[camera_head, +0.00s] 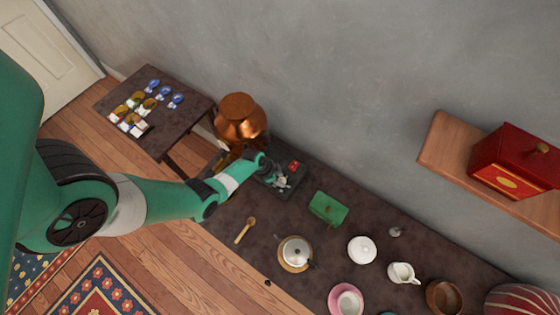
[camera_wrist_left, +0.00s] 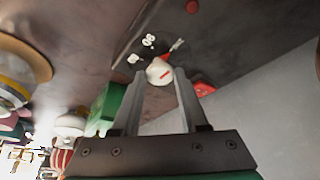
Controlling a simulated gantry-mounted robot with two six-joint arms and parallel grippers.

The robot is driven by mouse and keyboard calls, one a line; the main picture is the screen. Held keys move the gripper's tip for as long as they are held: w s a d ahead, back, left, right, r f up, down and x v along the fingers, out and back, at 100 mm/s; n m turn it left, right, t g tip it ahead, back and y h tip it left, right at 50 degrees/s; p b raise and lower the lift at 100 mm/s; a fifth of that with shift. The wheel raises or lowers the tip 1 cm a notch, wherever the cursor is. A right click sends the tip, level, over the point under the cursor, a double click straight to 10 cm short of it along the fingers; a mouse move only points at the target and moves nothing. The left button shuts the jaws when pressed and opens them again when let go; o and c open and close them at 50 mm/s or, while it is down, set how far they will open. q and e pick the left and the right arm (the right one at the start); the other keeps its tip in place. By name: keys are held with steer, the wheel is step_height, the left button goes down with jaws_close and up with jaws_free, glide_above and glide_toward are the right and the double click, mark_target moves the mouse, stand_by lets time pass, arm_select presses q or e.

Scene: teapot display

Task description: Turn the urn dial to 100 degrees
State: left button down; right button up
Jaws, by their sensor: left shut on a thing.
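The copper urn (camera_head: 240,125) stands at the back left of the long dark counter. Beside it is a dark control panel (camera_head: 291,190), partly covered by my left arm. In the left wrist view the dial (camera_wrist_left: 158,72) is a small white knob with a red mark, on the dark panel (camera_wrist_left: 225,30). White markings and a red one lie beyond it; I cannot read them surely. My left gripper (camera_head: 282,182) is at the panel; its two fingers (camera_wrist_left: 158,78) are on either side of the dial, shut on it. My right gripper is not in view.
The wall shelf (camera_head: 455,150) bears a red box (camera_head: 515,162).

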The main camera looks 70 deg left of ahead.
arm_select(q)
steer(key=shift+c, duration=2.2)
jaws_free()
steer(key=p+v, duration=1.1)
steer(key=shift+r+p, duration=0.3)
steer(key=shift+s, duration=0.1)
